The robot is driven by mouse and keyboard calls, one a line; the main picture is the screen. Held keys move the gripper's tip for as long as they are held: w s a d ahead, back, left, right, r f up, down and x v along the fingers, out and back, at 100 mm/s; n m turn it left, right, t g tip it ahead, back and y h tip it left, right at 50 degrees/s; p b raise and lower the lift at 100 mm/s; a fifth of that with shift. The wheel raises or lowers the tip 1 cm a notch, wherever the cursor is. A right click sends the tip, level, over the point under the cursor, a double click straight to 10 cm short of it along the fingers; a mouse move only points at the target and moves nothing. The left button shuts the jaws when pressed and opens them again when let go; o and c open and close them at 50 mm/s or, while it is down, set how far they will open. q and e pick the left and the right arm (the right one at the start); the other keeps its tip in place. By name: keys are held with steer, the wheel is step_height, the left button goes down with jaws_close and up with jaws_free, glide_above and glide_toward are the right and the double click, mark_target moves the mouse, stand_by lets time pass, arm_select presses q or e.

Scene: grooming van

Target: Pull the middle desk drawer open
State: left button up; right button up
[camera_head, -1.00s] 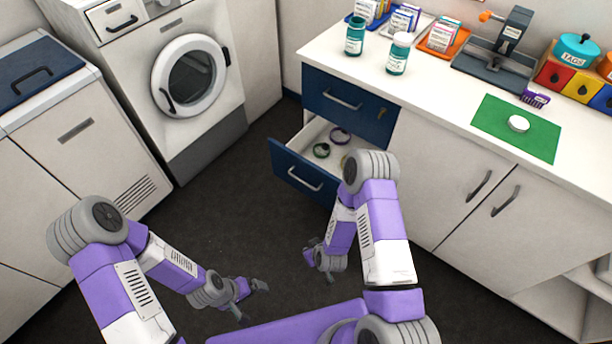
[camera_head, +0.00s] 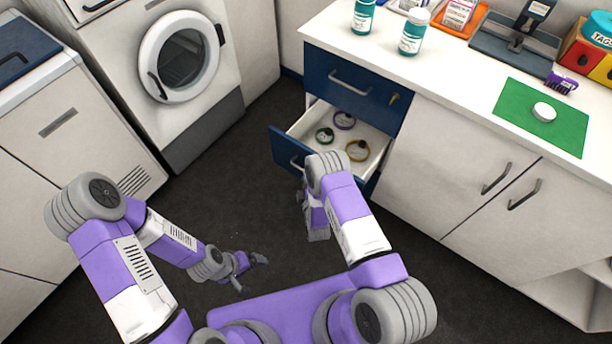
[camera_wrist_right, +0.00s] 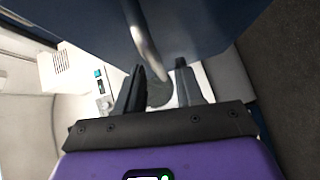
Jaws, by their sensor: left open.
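The middle desk drawer (camera_head: 284,150) has a dark blue front and stands pulled out from the desk, below the shut top drawer (camera_head: 330,85). Its white inside shows green, purple and yellow rings. Its metal handle (camera_head: 296,161) is partly covered by my right arm in the head view. In the right wrist view the handle (camera_wrist_right: 146,45) runs down towards the gap between the fingers of my right gripper (camera_wrist_right: 160,68). Those fingers are apart; I cannot tell whether they touch the handle. My left gripper (camera_head: 252,274) is open and empty, low over the floor.
The white desk top (camera_head: 440,75) holds teal-labelled bottles (camera_head: 413,32), a green mat (camera_head: 540,118) and a grey stand. White cupboard doors (camera_head: 450,160) are shut at right. A washing machine (camera_head: 178,60) stands at left. Dark floor (camera_head: 215,200) is clear between.

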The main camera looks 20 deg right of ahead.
steer(key=shift+w+f, duration=0.1)
steer(key=shift+w, duration=0.8)
jaws_close()
steer(key=shift+s, duration=0.1)
